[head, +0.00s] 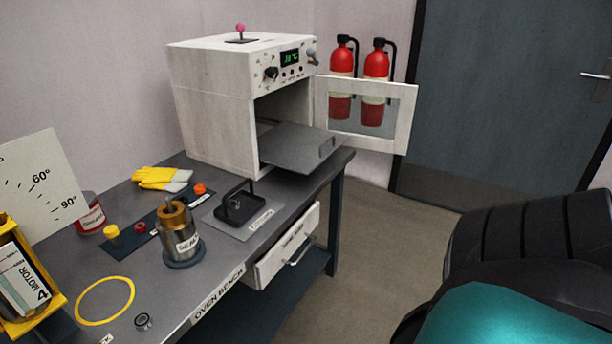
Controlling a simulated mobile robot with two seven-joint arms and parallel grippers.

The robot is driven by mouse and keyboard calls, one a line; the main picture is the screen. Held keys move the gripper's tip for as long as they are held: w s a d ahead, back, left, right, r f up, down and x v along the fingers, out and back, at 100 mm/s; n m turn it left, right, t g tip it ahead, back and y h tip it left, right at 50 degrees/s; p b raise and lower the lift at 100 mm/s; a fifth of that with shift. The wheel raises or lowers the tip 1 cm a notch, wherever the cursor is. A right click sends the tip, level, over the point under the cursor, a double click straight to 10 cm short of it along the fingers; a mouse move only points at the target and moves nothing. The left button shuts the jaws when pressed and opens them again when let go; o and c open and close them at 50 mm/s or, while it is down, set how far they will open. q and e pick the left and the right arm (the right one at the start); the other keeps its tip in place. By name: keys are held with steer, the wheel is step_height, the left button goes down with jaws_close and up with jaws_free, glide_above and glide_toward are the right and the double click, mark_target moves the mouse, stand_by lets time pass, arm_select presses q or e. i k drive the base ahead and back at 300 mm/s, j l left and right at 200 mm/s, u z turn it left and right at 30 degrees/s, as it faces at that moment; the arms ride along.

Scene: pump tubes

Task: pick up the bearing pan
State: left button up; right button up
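A small black pan with a raised handle, which looks like the bearing pan (240,208), sits on a flat grey plate (228,228) with a label at its front. The plate lies on the dark grey oven bench (215,260), near its right-hand edge. Whether anything lies inside the pan is too small to tell. Neither gripper is in view. A dark arm link of mine with a teal part fills the lower right corner, well apart from the pan.
A white oven (210,110) stands behind the pan, its door (400,120) open and a grey shelf (295,147) sticking out. A metal cylinder (182,240) stands left of the pan. A drawer (285,255) is partly pulled out below. Yellow gloves (160,178) lie behind.

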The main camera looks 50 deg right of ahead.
mark_target(251, 204)
steer(key=z, duration=1.2)
steer(key=l+u, duration=0.1)
steer(key=u, duration=0.4)
steer(key=i+l+u, duration=0.1)
steer(key=u, duration=0.35)
steer(key=l+u, duration=0.1)
steer(key=u, duration=0.4)
steer(key=l+u, duration=0.35)
steer(key=k+l+u, duration=0.1)
steer(key=l+u, duration=0.35)
steer(key=l, duration=0.25)
steer(key=k+l+u, duration=0.1)
steer(key=l, duration=0.2)
steer(key=k+l+u, duration=0.1)
steer(key=l, duration=0.2)
